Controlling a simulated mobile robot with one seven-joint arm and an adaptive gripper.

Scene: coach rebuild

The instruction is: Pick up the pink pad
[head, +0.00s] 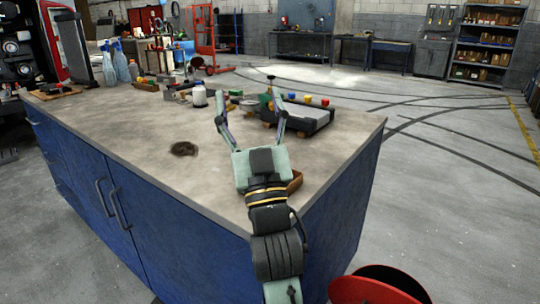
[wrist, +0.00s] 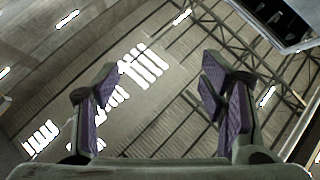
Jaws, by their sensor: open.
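I cannot make out a pink pad in either view. My gripper (head: 250,104) is open and empty above the near right part of the blue workbench's grey top (head: 120,127). Its fingers are spread wide and hide part of the bench top behind them. In the wrist view my gripper (wrist: 162,88) shows two spread fingers with purple ribbed inner faces. Nothing is between them, and only the roof and its lights lie beyond.
A dark tray with coloured knobs (head: 317,117) sits near the far right edge. A white container (head: 199,97) and small parts stand farther back. Blue bottles (head: 121,66) stand at the far left. A dark round patch (head: 184,149) marks otherwise clear bench top. A red round object (head: 378,286) is below right.

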